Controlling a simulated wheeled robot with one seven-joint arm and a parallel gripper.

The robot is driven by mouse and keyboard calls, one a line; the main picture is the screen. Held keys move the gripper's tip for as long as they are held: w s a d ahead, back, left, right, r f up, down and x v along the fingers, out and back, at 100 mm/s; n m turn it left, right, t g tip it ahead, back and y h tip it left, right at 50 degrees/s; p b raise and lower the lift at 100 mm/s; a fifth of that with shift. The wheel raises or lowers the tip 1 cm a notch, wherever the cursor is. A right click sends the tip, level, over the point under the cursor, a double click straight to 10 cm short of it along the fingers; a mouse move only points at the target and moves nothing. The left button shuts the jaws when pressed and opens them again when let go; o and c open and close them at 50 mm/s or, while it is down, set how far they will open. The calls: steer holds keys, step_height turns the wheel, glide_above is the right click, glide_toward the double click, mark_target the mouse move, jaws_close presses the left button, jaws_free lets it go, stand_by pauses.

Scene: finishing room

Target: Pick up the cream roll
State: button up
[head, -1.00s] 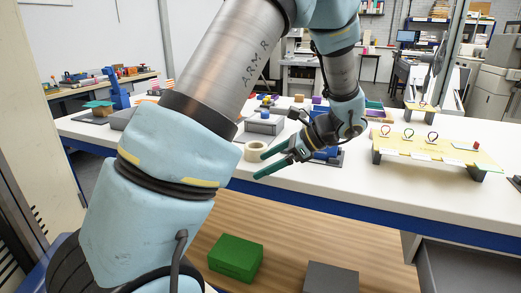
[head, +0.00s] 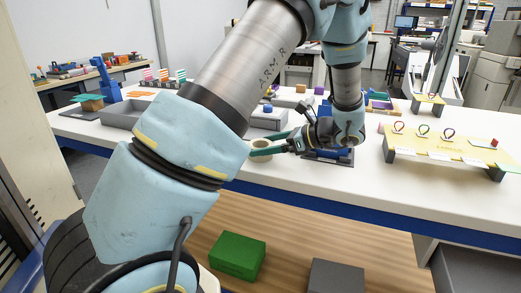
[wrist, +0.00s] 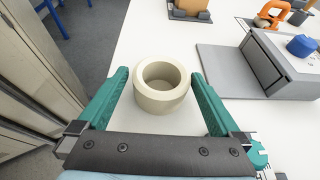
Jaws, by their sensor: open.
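The cream roll (wrist: 163,101) is a short, thick ring with a round hole, standing on the white table. In the wrist view it sits between the two green fingers of my gripper (wrist: 161,92), with a gap to the left finger and a smaller gap to the right one. In the head view the roll (head: 261,160) is partly hidden behind my gripper (head: 262,146) and arm. My gripper is open, and no finger clearly touches the roll.
The white table (wrist: 135,40) is bare around the roll, and its edge is close on the left. A grey box with a blue knob (wrist: 300,47) stands to the right. A green box (head: 238,254) lies on the lower shelf.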

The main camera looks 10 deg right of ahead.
mark_target(251, 148)
steer(key=p+x, duration=0.1)
steer(key=x, duration=0.4)
steer(key=shift+p, duration=0.3)
steer(key=c, duration=1.1)
